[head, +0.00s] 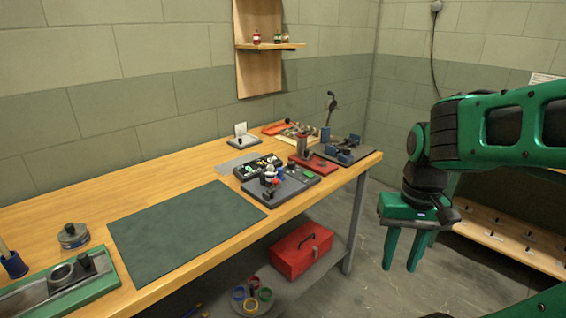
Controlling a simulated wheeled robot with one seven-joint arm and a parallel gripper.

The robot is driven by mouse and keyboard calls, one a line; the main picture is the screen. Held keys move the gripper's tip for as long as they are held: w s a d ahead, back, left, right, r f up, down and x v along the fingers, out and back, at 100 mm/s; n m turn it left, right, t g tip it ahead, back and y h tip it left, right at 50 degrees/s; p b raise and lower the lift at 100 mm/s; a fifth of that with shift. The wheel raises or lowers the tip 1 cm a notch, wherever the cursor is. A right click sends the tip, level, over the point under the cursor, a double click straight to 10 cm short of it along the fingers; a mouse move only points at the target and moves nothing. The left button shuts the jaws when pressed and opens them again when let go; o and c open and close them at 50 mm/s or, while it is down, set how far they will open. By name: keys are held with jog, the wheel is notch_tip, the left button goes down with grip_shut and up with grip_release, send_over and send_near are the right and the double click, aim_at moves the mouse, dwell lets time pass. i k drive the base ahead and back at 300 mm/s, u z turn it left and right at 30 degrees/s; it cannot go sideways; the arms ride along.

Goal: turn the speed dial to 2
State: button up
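I cannot tell for sure which thing is the speed dial; no number scale is readable. A dark grey control box (290,188) with small knobs and a red part stands on the bench, right of the green mat. A green and grey device (60,287) with a black knob (85,262) on top lies at the bench's near left. My gripper (401,266) hangs at the right, beyond the bench's right end, fingers down. Its two fingers are apart, with nothing between them. It is well away from both devices.
The wooden bench (165,172) carries a dark green mat (180,232), a round tin (73,236) and a blue cup (14,265). A red base (315,166) and a blue vise (345,150) crowd its right end. A red toolbox (301,251) sits below.

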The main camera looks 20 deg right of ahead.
aim_at(291, 165)
jog(key=u, duration=0.05)
jog(key=i, duration=1)
jog(key=z, duration=0.05)
